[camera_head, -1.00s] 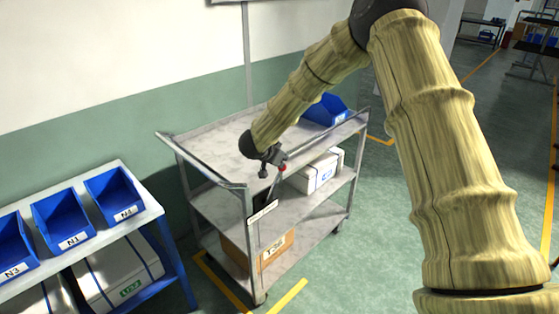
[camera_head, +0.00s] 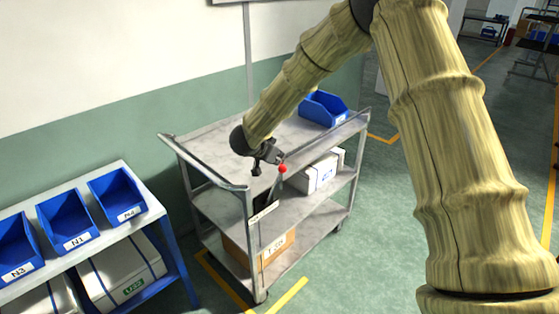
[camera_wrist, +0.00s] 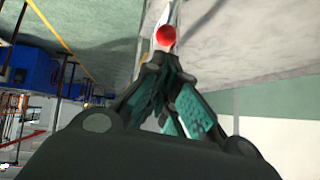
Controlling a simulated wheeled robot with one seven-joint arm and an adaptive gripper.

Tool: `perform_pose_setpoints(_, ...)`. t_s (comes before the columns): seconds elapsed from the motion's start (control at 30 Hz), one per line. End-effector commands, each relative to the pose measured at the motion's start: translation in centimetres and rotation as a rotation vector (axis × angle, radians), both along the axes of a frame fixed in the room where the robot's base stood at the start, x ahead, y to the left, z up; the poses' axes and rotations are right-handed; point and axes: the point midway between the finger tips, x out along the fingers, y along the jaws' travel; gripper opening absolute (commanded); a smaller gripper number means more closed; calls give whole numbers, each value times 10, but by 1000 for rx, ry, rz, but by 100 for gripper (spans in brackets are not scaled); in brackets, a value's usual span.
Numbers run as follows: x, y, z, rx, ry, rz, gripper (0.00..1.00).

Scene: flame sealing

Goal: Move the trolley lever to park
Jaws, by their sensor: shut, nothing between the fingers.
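The trolley (camera_head: 225,188) is a grey metal cart with three shelves. Its lever has a red ball knob (camera_head: 283,168) above a dark shaft, near the corner post with a small white label (camera_head: 262,213). My gripper (camera_head: 258,169) is just left of the knob, at the near end of the trolley, apart from it in this view. In the wrist view the closed fingertips (camera_wrist: 165,62) meet just below the red knob (camera_wrist: 165,36). Nothing is held between the fingers. Contact with the knob cannot be told. The lever's lower end and any park marking are not readable.
A blue bin (camera_head: 324,109) sits on the trolley's top shelf, a white box (camera_head: 316,177) on the middle and a cardboard box (camera_head: 270,250) on the bottom. A side rack (camera_head: 150,205) with several blue bins stands left. Floor to the right is open.

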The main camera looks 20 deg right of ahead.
Motion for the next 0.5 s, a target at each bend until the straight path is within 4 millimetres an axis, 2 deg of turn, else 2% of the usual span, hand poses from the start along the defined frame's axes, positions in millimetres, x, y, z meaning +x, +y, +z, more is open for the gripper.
perform_pose_setpoints(0.2, -14, 18, 23, 1, -2, 1, 0)
perform_pose_setpoints(0.5, -30, 34, 49, 1, -1, 0, 0)
